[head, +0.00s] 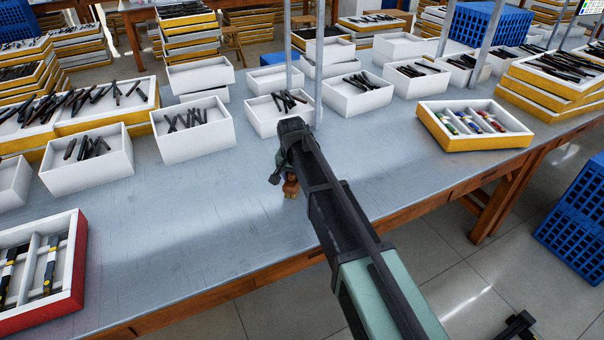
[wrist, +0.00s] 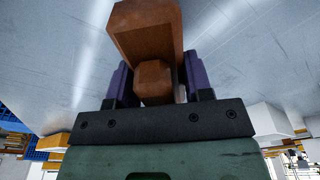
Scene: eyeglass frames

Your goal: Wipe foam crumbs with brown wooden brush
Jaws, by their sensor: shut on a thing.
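The brown wooden brush (wrist: 147,35) is between the two purple fingers of my gripper (wrist: 155,85) in the wrist view, and the gripper is shut on its handle. In the head view, a small part of the brush (head: 291,186) shows below my gripper (head: 283,170), close over the grey table (head: 200,210). My arm hides the table to the right of the gripper. I cannot tell whether the brush touches the table. I cannot make out any foam crumbs in either view.
White boxes (head: 192,130) with dark eyeglass parts stand in a row behind the gripper. A red-edged tray (head: 75,285) lies at the front left, and a yellow-edged tray (head: 470,140) at the right. Metal posts (head: 319,60) rise behind.

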